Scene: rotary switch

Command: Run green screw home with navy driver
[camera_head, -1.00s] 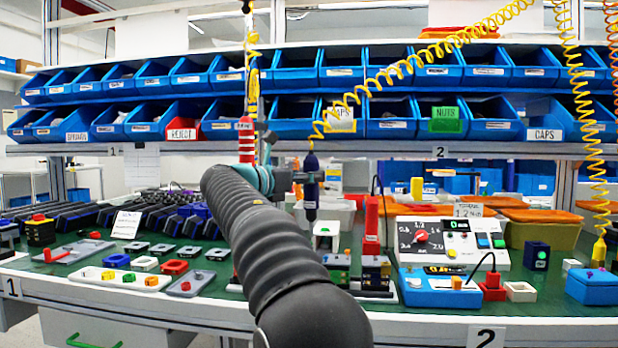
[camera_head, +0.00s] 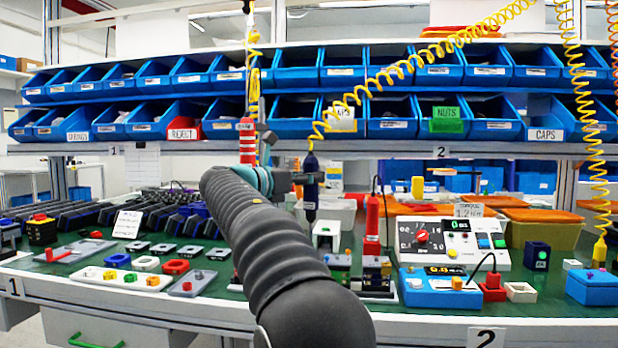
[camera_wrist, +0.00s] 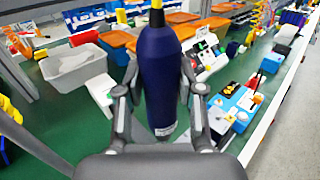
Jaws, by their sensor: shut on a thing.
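The navy driver (camera_head: 311,187) hangs upright from a coiled yellow hose (camera_head: 340,105). My gripper (camera_head: 298,179) is shut on it, and its tip points down above the bench. In the wrist view, the navy body (camera_wrist: 158,75) stands between the two fingers of my gripper (camera_wrist: 160,98). A white stand (camera_head: 326,230) with a small green part is just below and right of the driver in the head view. I cannot tell whether that green part is the green screw. The driver's bit is not clear in either view.
A red driver (camera_head: 372,222) stands right of the white stand. Further right are a white dial panel (camera_head: 440,240) and a blue display box (camera_head: 437,290). A white parts tray (camera_head: 105,276) lies at left. A grey bin (camera_wrist: 75,68) shows in the wrist view.

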